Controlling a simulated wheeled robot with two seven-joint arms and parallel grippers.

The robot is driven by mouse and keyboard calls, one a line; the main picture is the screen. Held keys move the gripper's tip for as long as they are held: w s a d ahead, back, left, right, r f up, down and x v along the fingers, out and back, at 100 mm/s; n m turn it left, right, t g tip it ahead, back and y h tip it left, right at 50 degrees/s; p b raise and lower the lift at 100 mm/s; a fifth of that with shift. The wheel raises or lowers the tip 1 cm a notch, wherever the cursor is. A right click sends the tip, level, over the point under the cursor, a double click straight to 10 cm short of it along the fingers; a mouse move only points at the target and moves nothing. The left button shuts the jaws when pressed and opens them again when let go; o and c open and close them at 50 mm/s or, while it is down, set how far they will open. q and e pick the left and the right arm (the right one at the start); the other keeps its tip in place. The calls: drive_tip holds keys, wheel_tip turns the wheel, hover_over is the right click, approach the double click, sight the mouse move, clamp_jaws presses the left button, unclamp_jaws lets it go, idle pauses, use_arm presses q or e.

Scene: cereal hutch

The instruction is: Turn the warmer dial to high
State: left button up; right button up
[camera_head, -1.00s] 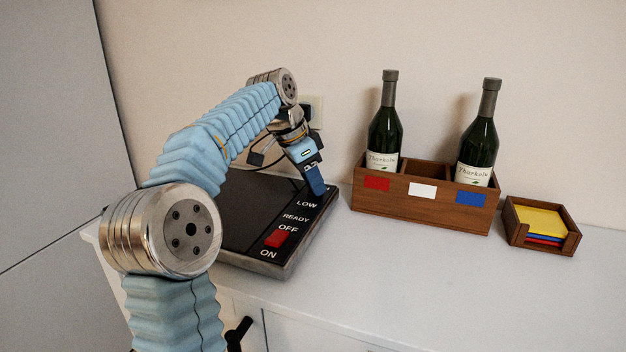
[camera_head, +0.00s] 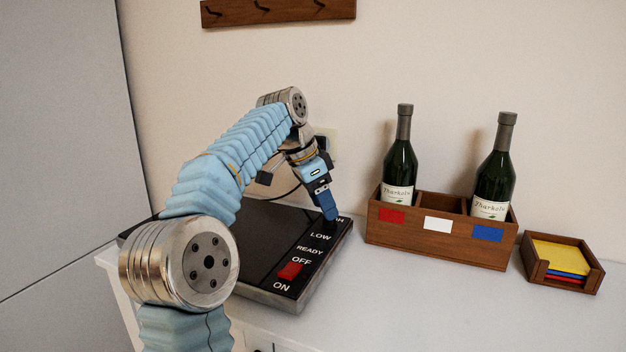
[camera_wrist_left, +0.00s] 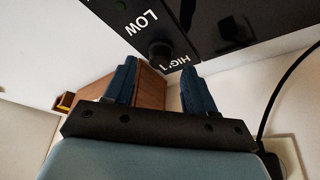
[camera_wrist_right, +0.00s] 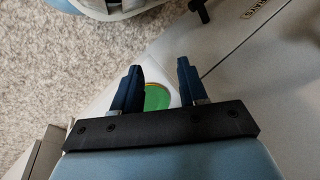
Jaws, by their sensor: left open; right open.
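The warmer (camera_head: 265,232) is a flat black slab with a label strip on its right side reading LOW, READY, OFF and ON. Its dial is a small dark round knob (camera_wrist_left: 160,50) in the left wrist view, between the LOW and HIGH labels; the gripper hides it in the head view. My left gripper (camera_head: 330,214) is over the strip's far end. In the left wrist view my left gripper (camera_wrist_left: 160,66) is open, its fingers on either side of the dial's near side; contact cannot be told. My right gripper (camera_wrist_right: 158,72) is open and empty, seen only in its wrist view.
A red switch (camera_head: 290,271) sits between OFF and ON. A wooden crate (camera_head: 440,243) with two bottles stands right of the warmer, beside a small tray (camera_head: 562,277) of coloured cards. A hook rail (camera_head: 278,10) hangs on the wall. A green disc (camera_wrist_right: 157,97) shows beyond my right fingers.

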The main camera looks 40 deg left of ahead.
use_arm(q)
drive_tip(key=v, duration=0.9)
drive_tip(key=shift+s+a, duration=0.1)
idle(0.3)
